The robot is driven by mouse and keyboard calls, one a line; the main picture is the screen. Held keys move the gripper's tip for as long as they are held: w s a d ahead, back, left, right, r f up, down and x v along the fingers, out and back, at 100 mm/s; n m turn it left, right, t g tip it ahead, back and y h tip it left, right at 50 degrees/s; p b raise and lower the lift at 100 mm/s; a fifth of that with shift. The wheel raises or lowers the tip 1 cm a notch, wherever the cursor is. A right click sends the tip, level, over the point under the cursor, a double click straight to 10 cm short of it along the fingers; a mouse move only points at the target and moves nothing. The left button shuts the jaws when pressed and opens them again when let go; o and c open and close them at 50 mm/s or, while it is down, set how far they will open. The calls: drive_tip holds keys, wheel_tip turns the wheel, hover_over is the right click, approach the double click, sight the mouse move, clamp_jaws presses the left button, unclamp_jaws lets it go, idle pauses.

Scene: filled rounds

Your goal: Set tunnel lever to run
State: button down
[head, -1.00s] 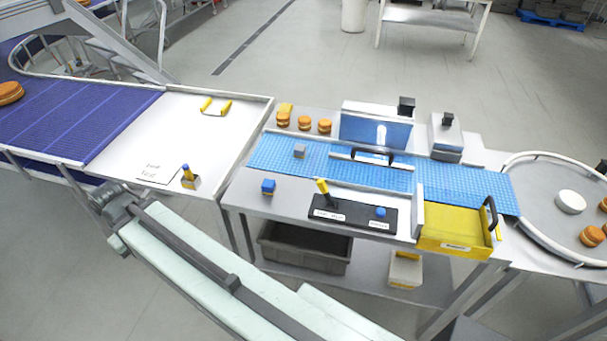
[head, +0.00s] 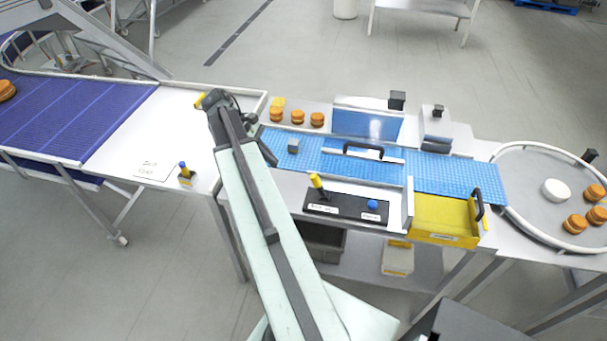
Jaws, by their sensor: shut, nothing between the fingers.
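A lever with a yellow grip (head: 317,183) stands on a black control panel (head: 345,205) at the front of the middle table. It leans up and to the left. Two small white labels on the panel are too small to read. A blue knob (head: 372,204) sits on the panel's right part. The tunnel (head: 366,122), a grey housing with a blue front, stands behind the blue belt. My gripper (head: 268,155) is dark and partly hidden by my arm, over the left end of the belt. It is shut and empty, left of and apart from the lever.
A grey cube (head: 293,146) lies on the blue belt (head: 450,178). A black handle (head: 362,150) stands over the belt. A yellow drawer (head: 440,215) is right of the panel. Orange rounds (head: 297,117) sit behind the belt.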

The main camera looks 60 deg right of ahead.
drive_tip(key=shift+s+d+r, duration=0.2)
drive_tip(key=shift+s+d, duration=0.25)
drive_tip(key=shift+s, duration=0.05)
